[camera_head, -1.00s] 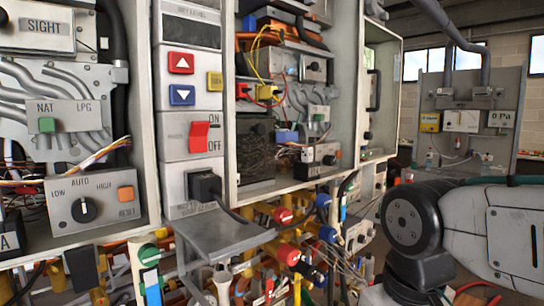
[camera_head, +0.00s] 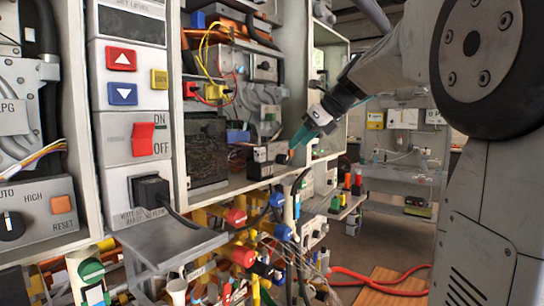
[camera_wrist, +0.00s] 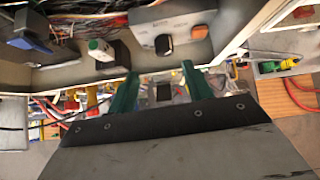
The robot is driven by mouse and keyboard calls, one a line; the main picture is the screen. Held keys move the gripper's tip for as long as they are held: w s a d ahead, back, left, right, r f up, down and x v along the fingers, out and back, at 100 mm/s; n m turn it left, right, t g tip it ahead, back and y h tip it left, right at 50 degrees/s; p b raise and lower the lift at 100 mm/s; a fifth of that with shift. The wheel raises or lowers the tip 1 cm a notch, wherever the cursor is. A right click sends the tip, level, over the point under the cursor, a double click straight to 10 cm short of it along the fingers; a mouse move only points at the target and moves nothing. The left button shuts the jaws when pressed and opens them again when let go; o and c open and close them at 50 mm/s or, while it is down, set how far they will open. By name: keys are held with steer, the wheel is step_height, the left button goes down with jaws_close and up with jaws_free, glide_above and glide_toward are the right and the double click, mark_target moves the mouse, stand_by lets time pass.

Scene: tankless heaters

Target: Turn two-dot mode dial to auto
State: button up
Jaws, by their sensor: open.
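A grey box with a dark knob (camera_head: 281,158) sits low in the middle cabinet, close to my gripper (camera_head: 300,138). In the wrist view, a grey panel carries a black knob (camera_wrist: 163,45) and an orange button (camera_wrist: 200,31). My gripper's green fingers (camera_wrist: 160,90) are spread open and empty, below and apart from that knob. Another mode dial (camera_head: 12,226), on a panel marked AUTO and HIGH, is at the left edge of the head view. No dot marks are legible on either panel, so I cannot tell which is the two-dot one.
Colored pipes and valves (camera_head: 240,255) crowd the space below. A shelf with bottles (camera_head: 338,204) stands behind.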

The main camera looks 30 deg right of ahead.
mark_target(286, 156)
steer(key=shift+m, duration=0.3)
steer(key=x, duration=0.7)
steer(key=shift+w+d+f, duration=0.1)
steer(key=shift+w+d, duration=0.2)
steer(key=shift+w, duration=0.15)
steer(key=c, duration=1)
